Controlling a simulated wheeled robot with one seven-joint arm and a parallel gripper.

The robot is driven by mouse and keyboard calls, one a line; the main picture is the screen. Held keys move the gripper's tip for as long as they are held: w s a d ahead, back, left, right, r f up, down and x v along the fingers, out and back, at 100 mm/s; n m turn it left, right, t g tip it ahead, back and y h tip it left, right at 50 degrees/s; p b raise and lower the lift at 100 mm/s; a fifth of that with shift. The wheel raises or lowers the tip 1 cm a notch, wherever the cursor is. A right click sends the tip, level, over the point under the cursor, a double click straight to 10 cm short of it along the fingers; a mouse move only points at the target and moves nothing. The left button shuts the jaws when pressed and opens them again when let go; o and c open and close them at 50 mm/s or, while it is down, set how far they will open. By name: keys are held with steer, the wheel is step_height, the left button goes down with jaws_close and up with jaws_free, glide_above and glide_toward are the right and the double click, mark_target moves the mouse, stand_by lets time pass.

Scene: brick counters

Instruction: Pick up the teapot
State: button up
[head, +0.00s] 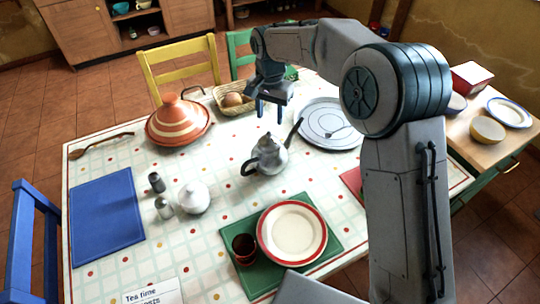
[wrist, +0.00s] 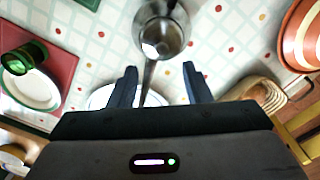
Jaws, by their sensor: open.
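The teapot (head: 268,157) is grey metal and stands upright near the middle of the table. Its dark handle is on the left and its long spout points up to the right in the head view. My gripper (head: 270,108) is open and empty, above the table and behind the teapot in the head view. In the wrist view the teapot (wrist: 163,28) is ahead of my gripper (wrist: 160,70). Its spout shows between the two fingers in that picture, and the body lies beyond the tips. I see no contact.
A striped tagine (head: 178,121) and a bread basket (head: 234,98) stand behind left. A round grey tray (head: 322,128) lies right of the teapot. A white sugar bowl (head: 194,197) and a red-rimmed plate (head: 292,229) stand in front. The patterned tablecloth (head: 225,160) is clear left of the teapot.

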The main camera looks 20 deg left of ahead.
mark_target(269, 133)
step_height(269, 133, down, 7)
steer(key=shift+a+f+p, duration=0.15)
steer(key=shift+f+p, duration=0.05)
steer(key=shift+p, duration=0.5)
steer(key=shift+c, duration=0.2)
jaws_close()
steer(key=shift+s+f, duration=0.15)
steer(key=shift+f, duration=0.1)
stand_by(0.6)
steer(key=shift+r, duration=0.1)
